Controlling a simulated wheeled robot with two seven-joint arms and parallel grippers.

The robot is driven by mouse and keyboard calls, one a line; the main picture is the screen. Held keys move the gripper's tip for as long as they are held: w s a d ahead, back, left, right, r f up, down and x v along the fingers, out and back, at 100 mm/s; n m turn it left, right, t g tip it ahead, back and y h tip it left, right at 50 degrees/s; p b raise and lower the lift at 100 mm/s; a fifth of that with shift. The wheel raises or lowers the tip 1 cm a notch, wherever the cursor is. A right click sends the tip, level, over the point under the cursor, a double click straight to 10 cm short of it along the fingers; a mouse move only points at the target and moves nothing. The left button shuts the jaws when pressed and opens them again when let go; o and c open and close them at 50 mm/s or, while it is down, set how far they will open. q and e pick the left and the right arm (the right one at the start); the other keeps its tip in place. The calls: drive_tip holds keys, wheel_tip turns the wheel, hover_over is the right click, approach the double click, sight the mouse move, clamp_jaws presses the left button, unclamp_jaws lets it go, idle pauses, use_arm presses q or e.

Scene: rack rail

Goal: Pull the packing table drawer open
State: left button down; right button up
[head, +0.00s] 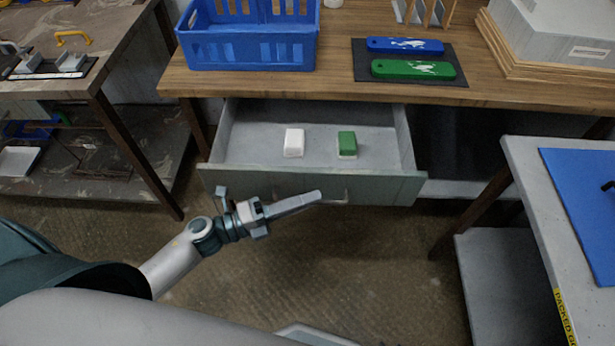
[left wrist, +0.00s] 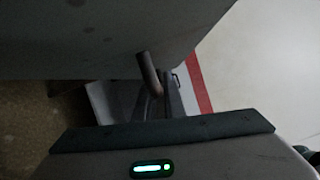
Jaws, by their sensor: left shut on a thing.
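The packing table drawer (head: 390,188) stands pulled out from under the wooden tabletop, with its inside showing. A white block (head: 293,142) and a green block with a pale base (head: 347,144) lie in it, apart from each other. My left gripper (head: 318,197) is at the drawer front, shut on the drawer handle (head: 338,199). In the left wrist view the bent metal handle (left wrist: 150,75) rises by the gripper finger, close to the grey drawer front (left wrist: 90,40). The exact grip is partly hidden. My right gripper is in neither view.
On the packing table (head: 330,88) stand a blue crate (head: 247,50) and a dark mat with a blue piece (head: 405,45) and a green piece (head: 413,69). A grey table with a blue mat (head: 585,200) is at the right. A workbench (head: 100,70) is at the left. Floor before the drawer is clear.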

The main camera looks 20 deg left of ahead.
use_arm(q)
drive_tip(key=shift+s+d, duration=0.25)
drive_tip(key=shift+s, duration=0.65)
drive_tip(key=shift+s+d, duration=0.2)
drive_tip(key=shift+s, duration=0.65)
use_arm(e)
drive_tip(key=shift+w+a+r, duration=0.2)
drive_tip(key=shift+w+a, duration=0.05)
use_arm(q)
drive_tip(key=c, duration=1.8)
unclamp_jaws()
drive_tip(key=shift+c, duration=0.2)
